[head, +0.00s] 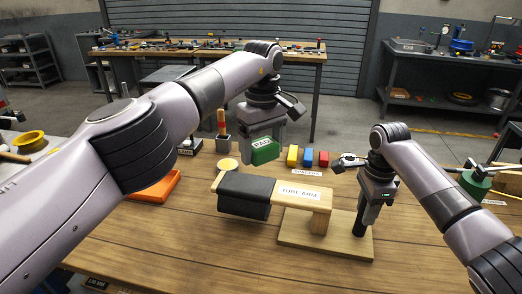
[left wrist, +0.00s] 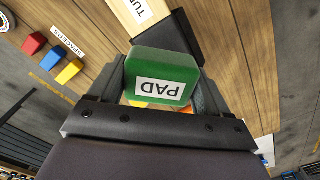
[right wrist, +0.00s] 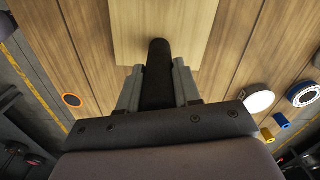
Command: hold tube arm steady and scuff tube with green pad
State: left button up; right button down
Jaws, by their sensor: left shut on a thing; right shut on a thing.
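The wooden tube arm (head: 322,199) stands on a pale base board (head: 300,238), its free end reaching left. A dark tube (head: 246,187) is draped around that end; it also shows in the left wrist view (left wrist: 205,45). My left gripper (head: 264,148) is shut on the green pad (head: 265,156), labelled PAD, held above and behind the tube, apart from it. The pad fills the jaws in the left wrist view (left wrist: 162,65). My right gripper (head: 370,200) is shut on a black upright post (head: 359,222) at the base's right end; the post shows between the fingers (right wrist: 158,75).
Yellow, blue and red spacers (head: 308,157) stand behind the tube arm. An orange tray (head: 152,189), a yellow disc (head: 228,164) and a holder with a brush (head: 222,138) lie to the left. A green can (head: 474,186) is at right. The table front is clear.

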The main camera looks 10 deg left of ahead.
jog(key=c, duration=0.7)
grip_release()
notch_tip(320, 180, up, 12)
jog(key=shift+s+f, duration=0.1)
